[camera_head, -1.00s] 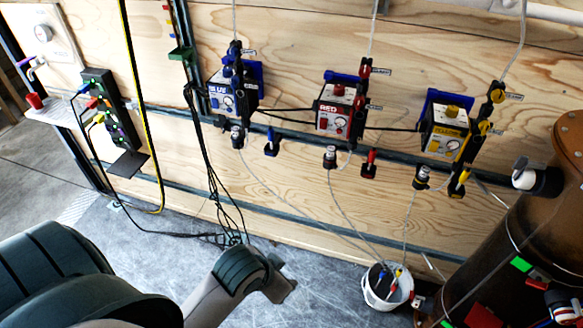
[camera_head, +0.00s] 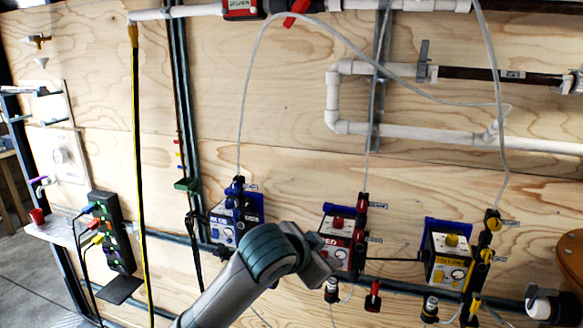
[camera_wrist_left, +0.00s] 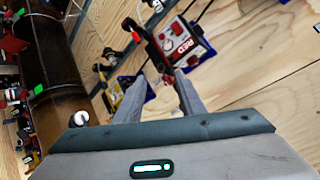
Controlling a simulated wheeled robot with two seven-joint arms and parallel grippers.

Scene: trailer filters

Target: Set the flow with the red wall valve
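In the head view the red pump unit (camera_head: 337,228) is on the plywood wall, partly hidden behind my left gripper (camera_head: 322,268). A red valve (camera_head: 363,203) stands at its upper right, on a clear tube. Another red fitting (camera_head: 373,297) hangs below it. A separate red-handled valve (camera_head: 297,12) is on the white pipe at the top edge. In the left wrist view the two fingers (camera_wrist_left: 160,88) are apart with nothing clearly between them. The red unit (camera_wrist_left: 178,42) is beyond their tips; whether they touch it I cannot tell. My right gripper is out of view.
A blue unit (camera_head: 236,222) stands to the left and a yellow unit (camera_head: 447,258) to the right. Clear tubes rise above them. White pipes (camera_head: 430,132) run along the upper wall. A brown tank (camera_head: 570,262) is at the right edge.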

